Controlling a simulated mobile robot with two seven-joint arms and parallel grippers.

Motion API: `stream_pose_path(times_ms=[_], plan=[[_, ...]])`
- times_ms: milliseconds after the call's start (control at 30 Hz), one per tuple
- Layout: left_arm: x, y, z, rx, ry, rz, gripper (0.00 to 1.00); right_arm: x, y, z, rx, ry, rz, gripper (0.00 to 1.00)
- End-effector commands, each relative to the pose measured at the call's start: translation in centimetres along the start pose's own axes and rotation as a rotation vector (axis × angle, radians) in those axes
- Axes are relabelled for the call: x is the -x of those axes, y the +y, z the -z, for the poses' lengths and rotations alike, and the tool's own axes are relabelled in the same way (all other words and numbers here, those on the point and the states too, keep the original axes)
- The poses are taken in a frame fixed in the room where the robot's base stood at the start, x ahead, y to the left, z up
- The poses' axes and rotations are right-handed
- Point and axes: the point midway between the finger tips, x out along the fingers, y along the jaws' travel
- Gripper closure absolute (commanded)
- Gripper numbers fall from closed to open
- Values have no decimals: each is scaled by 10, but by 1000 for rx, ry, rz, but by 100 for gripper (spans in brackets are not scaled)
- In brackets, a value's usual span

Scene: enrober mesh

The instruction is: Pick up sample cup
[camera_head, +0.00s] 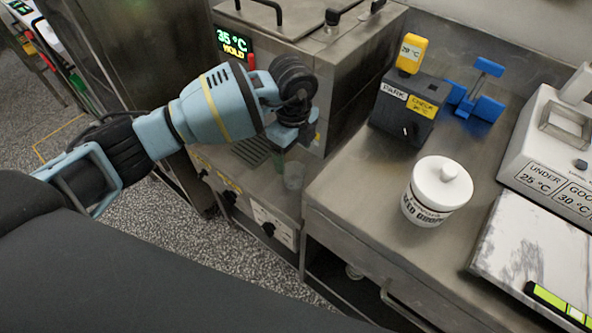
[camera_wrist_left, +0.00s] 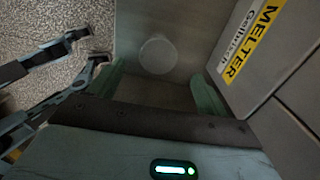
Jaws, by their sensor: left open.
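The sample cup (camera_head: 294,175) is a small, clear, see-through cup. It stands on the metal shelf in front of the melter, beside a dark green grate. In the left wrist view the cup (camera_wrist_left: 157,54) shows as a faint round outline, ahead of and between my green fingers. My left gripper (camera_head: 287,157) points down just above and behind the cup in the head view. It is open with nothing between its fingers (camera_wrist_left: 160,85). The gap between fingers and cup is hard to judge. My right gripper is not in view.
The melter (camera_head: 330,85) rises close behind my left gripper. The steel counter (camera_head: 345,205) stands to the right, its edge near the cup. It bears a white-lidded jar (camera_head: 427,205), a black park/check block (camera_head: 404,122), a blue stand (camera_head: 476,98) and a marble slab (camera_head: 530,250).

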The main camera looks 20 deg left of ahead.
Motion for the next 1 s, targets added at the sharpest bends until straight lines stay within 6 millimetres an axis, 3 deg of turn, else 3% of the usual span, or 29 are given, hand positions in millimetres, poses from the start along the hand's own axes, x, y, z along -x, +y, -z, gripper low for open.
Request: stream_pose_path(times_ms=[267,467,800,1000], plan=[[-25,1,1,-1,2,-2,23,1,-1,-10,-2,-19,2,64],[-30,0,0,-1,1,-1,23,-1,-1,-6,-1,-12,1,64],[-73,1,1,-1,2,-2,23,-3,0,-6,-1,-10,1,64],[-78,1,1,-1,1,0,23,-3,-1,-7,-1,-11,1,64]])
